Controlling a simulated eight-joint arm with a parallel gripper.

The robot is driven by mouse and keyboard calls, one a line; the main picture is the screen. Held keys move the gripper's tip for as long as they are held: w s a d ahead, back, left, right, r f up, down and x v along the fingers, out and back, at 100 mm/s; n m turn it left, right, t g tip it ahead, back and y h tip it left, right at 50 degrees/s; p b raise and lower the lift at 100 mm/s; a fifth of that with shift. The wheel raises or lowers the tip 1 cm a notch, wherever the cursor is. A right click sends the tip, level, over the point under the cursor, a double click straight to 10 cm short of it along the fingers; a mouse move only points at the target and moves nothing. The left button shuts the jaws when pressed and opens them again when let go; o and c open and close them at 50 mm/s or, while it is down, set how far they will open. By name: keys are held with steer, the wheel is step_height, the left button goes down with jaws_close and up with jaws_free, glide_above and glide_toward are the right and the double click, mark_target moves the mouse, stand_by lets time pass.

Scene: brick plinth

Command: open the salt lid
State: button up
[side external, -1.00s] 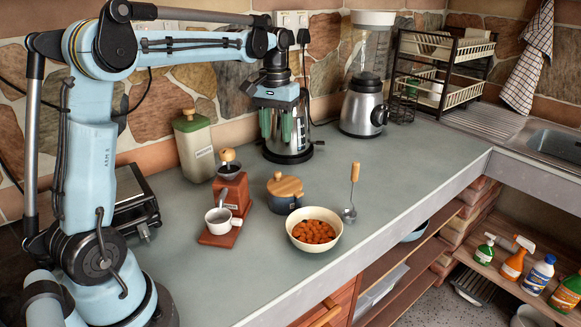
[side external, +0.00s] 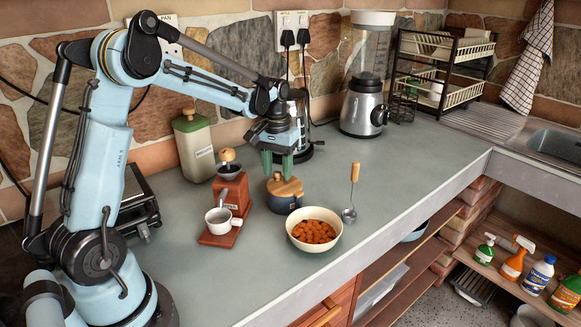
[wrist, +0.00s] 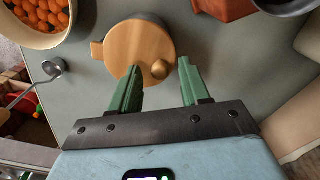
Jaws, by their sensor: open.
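The salt pot (side external: 284,203) is a small dark blue pot on the counter with a round wooden lid (side external: 284,186). The lid is on the pot and has a small round knob (wrist: 159,69) in the wrist view. My gripper (side external: 278,168) is above the pot, with its green fingers pointing down. In the wrist view my gripper (wrist: 158,80) is open, its fingers spread apart near the lid's edge with the knob between and beyond their tips. Nothing is held. The pot's body is mostly hidden under the lid in the wrist view.
A bowl of orange food (side external: 315,230) stands close at the pot's front right. A red coffee grinder (side external: 231,190) with a white cup (side external: 219,219) stands to its left. A spoon (side external: 351,197) is to the right, and a kettle (side external: 298,128) is behind. The counter farther right is clear.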

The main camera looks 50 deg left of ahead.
steer(key=shift+c, duration=0.3)
jaws_close()
steer(key=shift+s, duration=0.1)
